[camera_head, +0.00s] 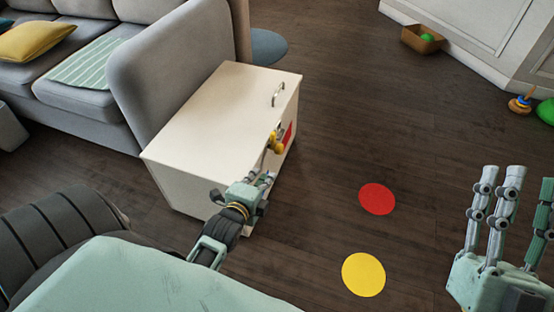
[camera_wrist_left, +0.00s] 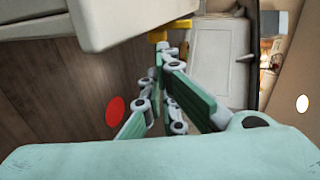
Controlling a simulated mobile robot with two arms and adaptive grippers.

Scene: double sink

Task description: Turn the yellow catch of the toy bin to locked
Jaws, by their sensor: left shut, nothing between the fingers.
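The toy bin (camera_head: 215,115) is a cream box with a flat lid and a metal handle (camera_head: 278,95) near its far right edge. The yellow catch (camera_head: 276,142) is on its right-hand side, beside a red patch (camera_head: 288,134). In the left wrist view the yellow catch (camera_wrist_left: 165,49) shows just beyond the fingertips. My left gripper (camera_head: 268,178) is shut and empty, just short of the catch; I cannot tell whether it touches. Which way the catch is turned is unclear. My right gripper (camera_head: 528,180) is open and empty, off to the right.
A grey sofa (camera_head: 125,75) stands close along the bin's left side. A red disc (camera_head: 377,199) and a yellow disc (camera_head: 363,274) lie on the dark floor. A brown box (camera_head: 422,40) is by the far wall. Floor right of the bin is mostly clear.

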